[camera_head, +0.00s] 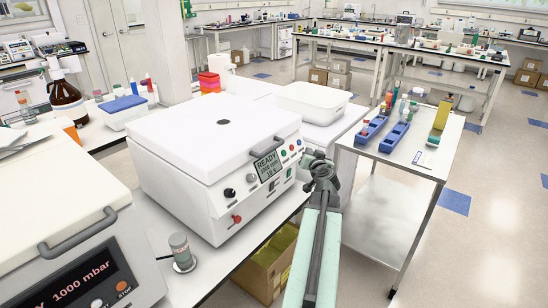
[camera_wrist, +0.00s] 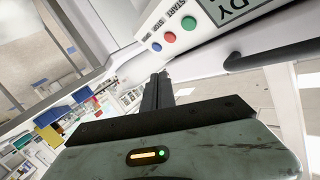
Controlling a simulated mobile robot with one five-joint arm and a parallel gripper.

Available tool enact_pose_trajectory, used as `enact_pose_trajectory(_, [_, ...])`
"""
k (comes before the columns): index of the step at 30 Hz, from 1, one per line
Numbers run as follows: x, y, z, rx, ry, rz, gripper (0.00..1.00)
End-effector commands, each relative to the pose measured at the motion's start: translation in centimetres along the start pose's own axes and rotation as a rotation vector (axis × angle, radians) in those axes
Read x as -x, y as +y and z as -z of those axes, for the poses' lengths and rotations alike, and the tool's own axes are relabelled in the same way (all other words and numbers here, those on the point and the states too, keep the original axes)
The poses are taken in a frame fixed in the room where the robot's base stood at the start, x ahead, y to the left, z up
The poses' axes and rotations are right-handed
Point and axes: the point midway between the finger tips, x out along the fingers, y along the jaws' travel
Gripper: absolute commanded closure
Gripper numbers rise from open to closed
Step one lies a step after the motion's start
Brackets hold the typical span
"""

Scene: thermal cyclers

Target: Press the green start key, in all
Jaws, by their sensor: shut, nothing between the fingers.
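A white benchtop machine (camera_head: 215,150) has a display (camera_head: 268,165) reading READY, 1000 rpm, 10 s. Its green start key (camera_wrist: 189,23) shows clearly in the wrist view, by the START label. A red stop key (camera_wrist: 170,37) and a small blue button (camera_wrist: 156,46) sit beside it. My gripper (camera_wrist: 158,76) is shut and empty, with its fingertips apart from the green key and below the key row in the wrist view. In the head view it is just right of the machine's panel. A second machine (camera_head: 75,250), reading 1000 mbar, is at lower left, partly cut off; no green key shows on it.
A grey handle (camera_head: 273,147) projects from the first machine's front. A steel cart (camera_head: 425,160) with blue racks stands to the right. A cardboard box (camera_head: 265,272) is below the bench. The floor at right is clear.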

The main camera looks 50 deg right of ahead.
Motion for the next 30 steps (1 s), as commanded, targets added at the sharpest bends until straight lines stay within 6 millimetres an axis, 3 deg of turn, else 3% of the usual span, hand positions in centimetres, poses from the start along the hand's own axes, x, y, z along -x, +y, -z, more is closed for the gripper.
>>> enact_pose_trajectory(11, [-0.6, -1.3, -0.6, 0.003, -0.006, 0.014, 1.0])
enact_pose_trajectory(30, [-6.1, -5.7, -4.8, 0.005, -0.008, 0.018, 1.0])
